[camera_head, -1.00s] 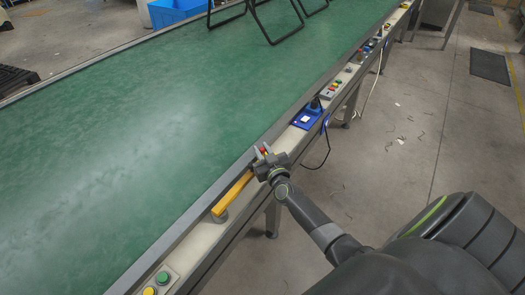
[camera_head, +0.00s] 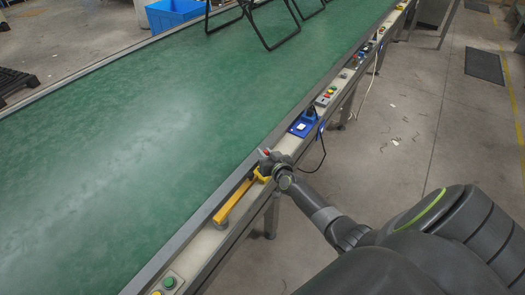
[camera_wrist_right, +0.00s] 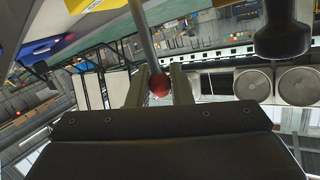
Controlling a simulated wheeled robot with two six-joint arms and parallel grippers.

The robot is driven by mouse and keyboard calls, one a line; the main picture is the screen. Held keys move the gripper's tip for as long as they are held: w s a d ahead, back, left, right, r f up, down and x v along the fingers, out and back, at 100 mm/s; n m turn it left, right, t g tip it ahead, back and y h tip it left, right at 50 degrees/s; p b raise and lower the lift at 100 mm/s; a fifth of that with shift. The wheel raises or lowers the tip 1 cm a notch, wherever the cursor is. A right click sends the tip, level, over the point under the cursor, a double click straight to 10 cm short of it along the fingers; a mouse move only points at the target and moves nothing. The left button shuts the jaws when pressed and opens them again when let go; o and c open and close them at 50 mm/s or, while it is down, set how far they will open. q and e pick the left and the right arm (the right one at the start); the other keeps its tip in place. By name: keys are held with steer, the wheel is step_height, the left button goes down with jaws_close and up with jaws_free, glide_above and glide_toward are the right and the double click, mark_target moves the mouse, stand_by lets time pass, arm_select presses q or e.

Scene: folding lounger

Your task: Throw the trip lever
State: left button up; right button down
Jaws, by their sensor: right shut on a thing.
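The trip lever is a thin grey metal rod (camera_wrist_right: 141,32) with a red ball knob (camera_wrist_right: 159,86), seen in the right wrist view. The knob lies between the two fingers of my right gripper (camera_wrist_right: 158,88), which is shut on the lever. In the head view my right gripper (camera_head: 268,157) is at the conveyor's near side rail, and a bit of red shows at its fingers. A yellow bar (camera_head: 236,203) lies along the rail just below and left of it. The gripper hides most of the lever in the head view. My left gripper is not in view.
The green conveyor belt (camera_head: 120,150) fills the left, with black folding frames (camera_head: 270,25) at its far end. On the rail are a blue socket box (camera_head: 303,124) with a cable and a green push button (camera_head: 169,282). The floor at right is mostly clear.

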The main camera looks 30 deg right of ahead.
steer(key=shift+w+d+f+m+g+y, duration=0.1)
steer(key=shift+w+d+m+g+y, duration=0.15)
steer(key=shift+d+m, duration=0.2)
steer(key=shift+w+d+m+g+y, duration=0.15)
steer(key=shift+d+m+g, duration=0.1)
steer(key=shift+d+m, duration=0.15)
steer(key=shift+w+d+f+m+g+y+b, duration=0.2)
steer(key=shift+d+f+m+g+y+b, duration=0.15)
steer(key=shift+d+m+g+y, duration=0.25)
steer(key=shift+d, duration=0.1)
steer(key=c, duration=1.3)
jaws_free()
steer(key=shift+c, duration=0.2)
steer(key=shift+r, duration=0.15)
